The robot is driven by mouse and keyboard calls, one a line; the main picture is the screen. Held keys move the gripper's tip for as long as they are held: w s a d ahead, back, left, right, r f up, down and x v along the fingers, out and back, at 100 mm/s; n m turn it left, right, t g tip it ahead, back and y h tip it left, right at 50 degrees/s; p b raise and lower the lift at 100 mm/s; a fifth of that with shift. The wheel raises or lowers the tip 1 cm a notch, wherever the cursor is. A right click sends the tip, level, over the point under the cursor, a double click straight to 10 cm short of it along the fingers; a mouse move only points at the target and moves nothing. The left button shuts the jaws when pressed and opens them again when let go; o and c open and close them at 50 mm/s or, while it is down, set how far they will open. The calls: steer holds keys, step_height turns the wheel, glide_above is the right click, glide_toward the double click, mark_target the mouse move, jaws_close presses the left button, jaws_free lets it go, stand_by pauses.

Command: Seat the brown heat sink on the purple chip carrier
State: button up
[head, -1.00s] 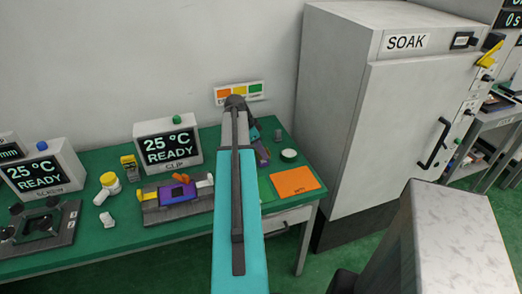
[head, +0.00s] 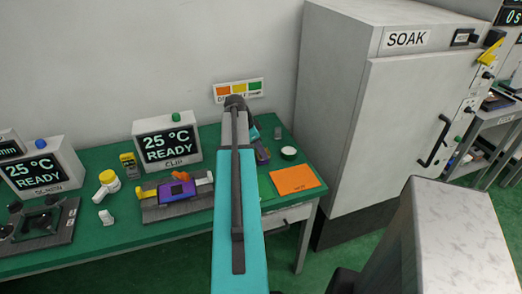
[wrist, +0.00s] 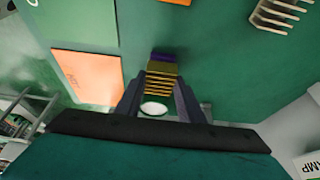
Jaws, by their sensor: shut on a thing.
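The purple chip carrier (head: 170,192) lies in the grey fixture in front of the CLIP display, with a dark square on its top. My gripper (wrist: 160,98) is shut on a finned, gold-brown block, which I take as the brown heat sink (wrist: 160,82). A purple strip (wrist: 163,56) shows at the block's far end; I cannot tell whether it belongs to it. In the head view my arm hides most of the gripper, which is right of the fixture.
An orange mat (head: 294,179) and a white round thing (head: 289,153) lie to the right on the green bench. A beige finned part (wrist: 284,12) shows in the wrist view. The SOAK cabinet (head: 390,120) stands at the right.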

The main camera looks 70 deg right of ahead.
steer(key=shift+f+b, duration=0.35)
steer(key=shift+f, duration=0.25)
stand_by(0.3)
steer(key=o, duration=1.6)
steer(key=shift+r, duration=0.15)
steer(key=shift+r+p, duration=1.75)
steer(key=shift+r, duration=1.6)
